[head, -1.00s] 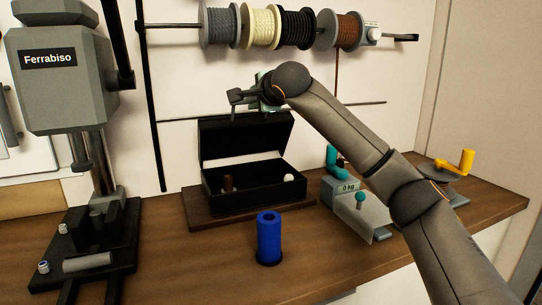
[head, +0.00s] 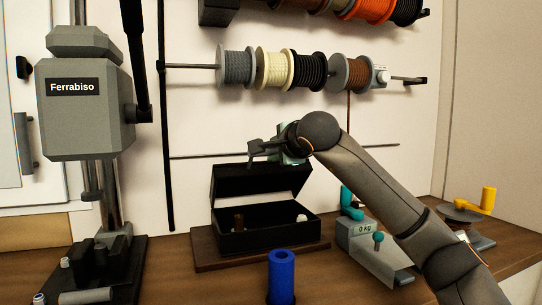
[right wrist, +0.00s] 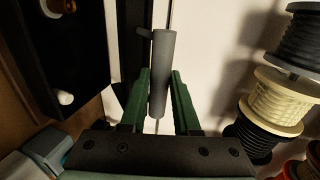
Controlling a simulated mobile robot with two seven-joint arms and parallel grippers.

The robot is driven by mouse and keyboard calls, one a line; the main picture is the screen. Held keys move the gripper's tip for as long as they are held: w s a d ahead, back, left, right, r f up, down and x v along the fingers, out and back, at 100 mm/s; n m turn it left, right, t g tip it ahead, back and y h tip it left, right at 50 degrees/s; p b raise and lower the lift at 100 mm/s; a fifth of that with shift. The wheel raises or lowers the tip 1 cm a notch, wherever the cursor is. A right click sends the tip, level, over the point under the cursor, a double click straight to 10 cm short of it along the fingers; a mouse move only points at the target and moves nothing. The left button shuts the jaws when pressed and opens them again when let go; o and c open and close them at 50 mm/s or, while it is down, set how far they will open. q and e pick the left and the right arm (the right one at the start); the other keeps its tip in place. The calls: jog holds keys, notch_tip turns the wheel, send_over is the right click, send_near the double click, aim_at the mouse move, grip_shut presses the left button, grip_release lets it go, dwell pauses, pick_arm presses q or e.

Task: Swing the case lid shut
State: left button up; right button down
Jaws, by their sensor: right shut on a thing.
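The black case (head: 266,240) stands open on a brown board (head: 203,252) on the bench. Its lid (head: 262,180) stands up at the back. A brown peg (head: 239,222) and a white knob (head: 302,218) show inside. My right gripper (head: 272,149) is just above the lid's upper edge, shut on a grey cylinder with a short side peg (right wrist: 163,72). In the right wrist view the cylinder lies between the green fingers, with the lid (right wrist: 131,45) and open case to its left. I cannot tell whether it touches the lid. My left gripper is out of view.
A blue cylinder (head: 281,278) stands in front of the case. A scale (head: 368,238) and a yellow-handled device (head: 487,202) are to the right, the Ferrabiso press (head: 85,120) to the left. Line spools (head: 276,70) hang on the wall above.

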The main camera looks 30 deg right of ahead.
jog(key=shift+f, duration=0.15)
jog(key=shift+s, duration=0.1)
jog(key=s+f+b, duration=0.2)
jog(key=s+a+f+b, duration=0.1)
jog(key=f+b, duration=0.1)
jog(key=b, duration=0.1)
jog(key=shift+s+f, duration=0.1)
jog(key=shift+s, duration=0.25)
